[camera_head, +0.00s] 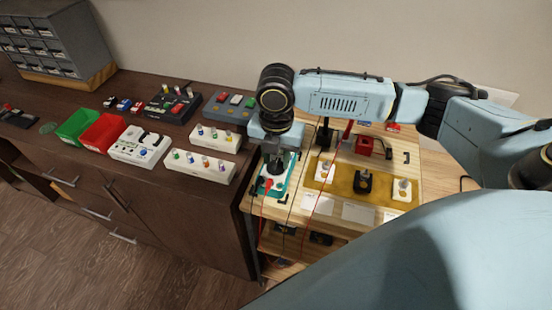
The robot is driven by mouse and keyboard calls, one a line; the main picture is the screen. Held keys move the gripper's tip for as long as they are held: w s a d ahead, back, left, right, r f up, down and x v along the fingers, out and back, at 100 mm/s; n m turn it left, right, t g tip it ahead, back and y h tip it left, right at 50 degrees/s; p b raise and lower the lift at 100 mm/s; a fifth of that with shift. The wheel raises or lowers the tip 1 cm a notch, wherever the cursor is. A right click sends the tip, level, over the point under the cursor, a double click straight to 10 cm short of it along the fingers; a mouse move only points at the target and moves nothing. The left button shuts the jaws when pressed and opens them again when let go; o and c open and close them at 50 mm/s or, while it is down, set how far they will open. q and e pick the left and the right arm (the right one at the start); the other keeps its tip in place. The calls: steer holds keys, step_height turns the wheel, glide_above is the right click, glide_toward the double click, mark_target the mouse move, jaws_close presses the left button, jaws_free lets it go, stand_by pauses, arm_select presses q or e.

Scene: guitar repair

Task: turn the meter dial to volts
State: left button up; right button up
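A teal-edged device with a white face (282,183), which looks like the meter, sits at the left end of the light wooden bench. A small red part shows on its face. My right gripper (274,167) points down directly over this device, with its dark fingers at or just above the face. The gripper and wrist hide much of the face, so I cannot tell the dial's setting or whether the fingers touch it. The finger gap is too small to make out. My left gripper is not in view.
A mustard mat (345,181) holds several knobbed blocks right of the device. A red block (364,146) stands behind it. Thin cables hang over the bench front. The dark cabinet at left carries a green bin (76,126), a red bin (103,133) and several switch boxes.

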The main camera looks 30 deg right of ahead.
steer(key=shift+f, duration=0.4)
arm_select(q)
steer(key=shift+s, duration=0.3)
arm_select(e)
jaws_close()
steer(key=m+p, duration=0.1)
steer(key=p, duration=0.2)
steer(key=m+p, duration=0.2)
steer(key=p, duration=0.1)
steer(key=m+p, duration=0.2)
steer(key=p, duration=0.2)
steer(key=shift+a+r, duration=0.1)
steer(key=shift+r, duration=0.15)
arm_select(q)
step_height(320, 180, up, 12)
steer(key=p, duration=0.2)
arm_select(e)
steer(key=shift+w+f+m, duration=0.1)
steer(key=shift+f+m, duration=0.1)
steer(key=shift+m, duration=0.7)
jaws_free()
